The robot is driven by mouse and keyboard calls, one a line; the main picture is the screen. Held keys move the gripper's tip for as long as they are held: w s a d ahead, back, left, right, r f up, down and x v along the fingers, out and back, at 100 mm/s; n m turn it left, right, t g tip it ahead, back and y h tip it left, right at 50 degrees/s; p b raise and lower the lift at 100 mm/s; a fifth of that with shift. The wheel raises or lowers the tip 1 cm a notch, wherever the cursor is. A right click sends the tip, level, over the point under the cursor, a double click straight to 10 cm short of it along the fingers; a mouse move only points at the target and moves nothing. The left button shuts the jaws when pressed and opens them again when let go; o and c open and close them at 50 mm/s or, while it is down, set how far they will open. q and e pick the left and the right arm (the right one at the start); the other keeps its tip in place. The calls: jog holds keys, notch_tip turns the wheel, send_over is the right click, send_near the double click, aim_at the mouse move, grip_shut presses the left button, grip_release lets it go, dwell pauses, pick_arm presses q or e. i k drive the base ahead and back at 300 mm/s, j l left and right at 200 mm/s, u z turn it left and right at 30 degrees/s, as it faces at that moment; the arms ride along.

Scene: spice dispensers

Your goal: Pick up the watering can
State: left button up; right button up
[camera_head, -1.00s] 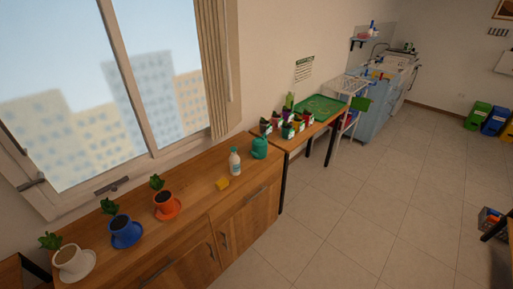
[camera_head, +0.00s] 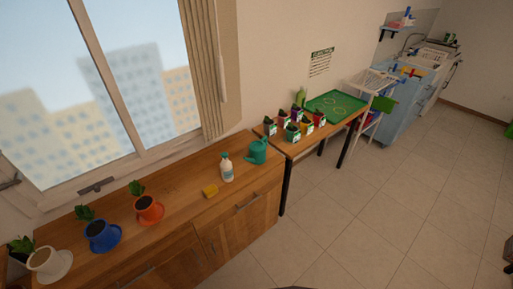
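A teal watering can (camera_head: 257,152) stands upright on the right end of the wooden cabinet top (camera_head: 185,190), below the window. Its spout side faces left. A white spray bottle (camera_head: 226,168) stands just left of it. Neither of my grippers shows in the head view, so I cannot see whether they are open or shut.
A side table holds several small pots and a green tray (camera_head: 336,106). The tiled floor (camera_head: 370,220) in front is clear.

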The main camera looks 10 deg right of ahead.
aim_at(258, 149)
jog(key=i+l+u, duration=0.45)
jog(key=l, duration=0.8)
jog(key=i+l+u, duration=0.25)
jog(key=l+u, duration=0.2)
jog(key=l, duration=0.9)
jog(key=l+u, duration=0.45)
jog(key=l, duration=0.95)
jog(key=k+l+u, duration=0.15)
jog(key=l+u, duration=0.25)
jog(key=l, duration=1.05)
